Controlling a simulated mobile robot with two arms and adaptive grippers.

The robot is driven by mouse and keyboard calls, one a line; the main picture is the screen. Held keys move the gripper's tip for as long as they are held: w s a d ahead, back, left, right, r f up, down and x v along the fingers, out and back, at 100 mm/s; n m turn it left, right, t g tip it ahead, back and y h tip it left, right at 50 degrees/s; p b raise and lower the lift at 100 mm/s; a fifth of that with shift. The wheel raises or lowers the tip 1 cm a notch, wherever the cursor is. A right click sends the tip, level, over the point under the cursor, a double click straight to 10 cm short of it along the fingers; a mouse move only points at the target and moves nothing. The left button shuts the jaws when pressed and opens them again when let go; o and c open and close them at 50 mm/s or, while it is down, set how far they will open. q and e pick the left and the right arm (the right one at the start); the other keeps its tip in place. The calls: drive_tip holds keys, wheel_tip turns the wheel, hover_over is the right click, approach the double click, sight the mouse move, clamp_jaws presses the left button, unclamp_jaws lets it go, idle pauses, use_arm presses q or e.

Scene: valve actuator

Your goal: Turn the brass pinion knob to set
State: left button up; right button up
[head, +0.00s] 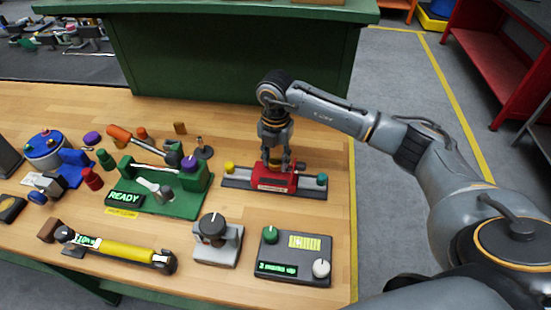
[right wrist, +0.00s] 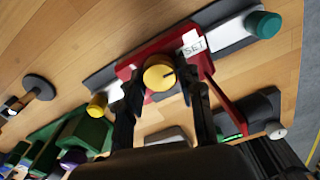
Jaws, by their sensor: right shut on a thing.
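The brass pinion knob (right wrist: 158,73) sits on top of a red carriage (right wrist: 128,70), with a dark mark on its face pointing right in the right wrist view. A white plate reading SET (right wrist: 192,43) lies to the upper right of the knob in that view. My right gripper (head: 275,165) comes down from above over the red carriage (head: 272,181); its fingers (right wrist: 165,88) are shut on the knob, one on each side. My left gripper is not in view.
The carriage rides a grey rail (head: 238,183) with a yellow cap (head: 229,168) and a green cap (head: 322,179). In front stand a black-knobbed grey block (head: 213,240) and a display box (head: 292,257). A green READY fixture (head: 180,207) stands left.

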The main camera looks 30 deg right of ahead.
sight(276, 161)
drive_tip(key=shift+w+d+r, duration=0.1)
drive_tip(key=o, duration=1.2)
drive_tip(key=shift+c, duration=0.2)
wheel_tip(276, 161, up, 12)
